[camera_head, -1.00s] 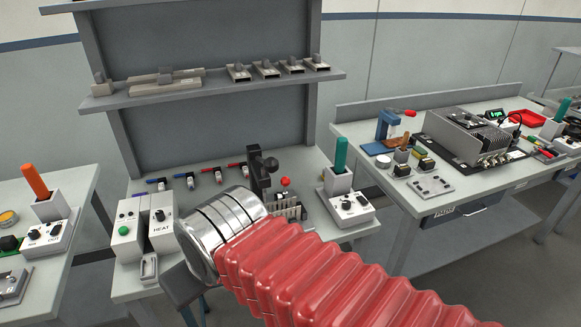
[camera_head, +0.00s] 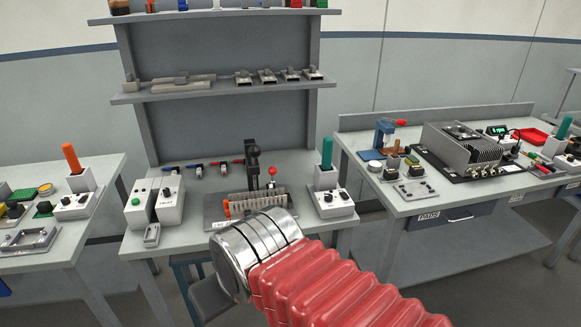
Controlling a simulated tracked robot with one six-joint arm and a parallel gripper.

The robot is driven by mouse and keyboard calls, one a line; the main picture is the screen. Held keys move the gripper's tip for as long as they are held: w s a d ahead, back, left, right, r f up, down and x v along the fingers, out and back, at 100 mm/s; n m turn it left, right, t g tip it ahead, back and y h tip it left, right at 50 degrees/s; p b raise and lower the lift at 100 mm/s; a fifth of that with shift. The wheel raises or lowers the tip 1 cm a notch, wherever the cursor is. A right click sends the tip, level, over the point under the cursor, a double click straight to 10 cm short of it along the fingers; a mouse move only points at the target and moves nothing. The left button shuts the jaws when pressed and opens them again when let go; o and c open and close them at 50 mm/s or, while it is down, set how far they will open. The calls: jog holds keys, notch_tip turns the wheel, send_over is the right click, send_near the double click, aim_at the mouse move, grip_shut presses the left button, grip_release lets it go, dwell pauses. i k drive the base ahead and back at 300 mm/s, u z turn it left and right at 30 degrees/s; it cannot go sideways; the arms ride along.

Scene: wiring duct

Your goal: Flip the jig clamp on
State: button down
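The jig on the middle bench has a grey base plate (camera_head: 215,208) with a row of orange-and-grey comb-like duct (camera_head: 245,205) along it. At its back stands a tall black upright (camera_head: 253,165), with a red-knobbed lever (camera_head: 271,172) pointing up just to its right. This looks like the jig clamp; its exact position is too small to tell. My arm, with red bellows and a silver collar, rises from the lower right. The collar ends in front of the jig's near edge and overlaps it in the picture.
A white control box (camera_head: 330,202) with a green-handled tool stands right of the jig. Two white boxes (camera_head: 155,200) stand left. Small red and blue-capped tools lie behind. A shelf (camera_head: 225,90) hangs above.

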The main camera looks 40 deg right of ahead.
aim_at(272, 171)
jog(key=k, duration=0.2)
jog(key=z, duration=0.35)
jog(key=i, duration=1.5)
